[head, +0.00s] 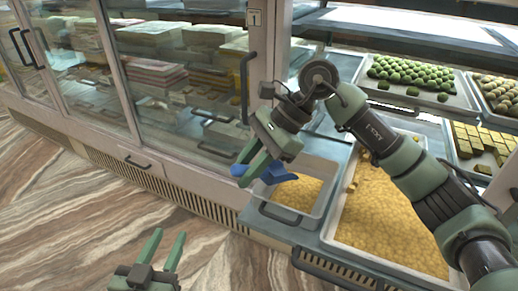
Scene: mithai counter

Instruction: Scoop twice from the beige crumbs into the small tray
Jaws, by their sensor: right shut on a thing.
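My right gripper (248,165) is shut on a blue scoop (280,175), which shows on both sides of the fingers. The scoop is over the left edge of a small grey tray (268,212); I cannot tell whether it holds crumbs. Golden-beige crumbs (303,190) lie in this small tray. A larger tray (334,236) just right of it holds a wide bed of similar crumbs (385,222). My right forearm hides part of that bed. My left gripper (167,242) is open and empty at the bottom, over the floor.
A glass-fronted sweets cabinet (185,80) with handles stands at the left and back. Trays of green balls (410,80) and yellow-green square sweets (480,140) lie at the right. The striped floor (90,210) is clear at lower left.

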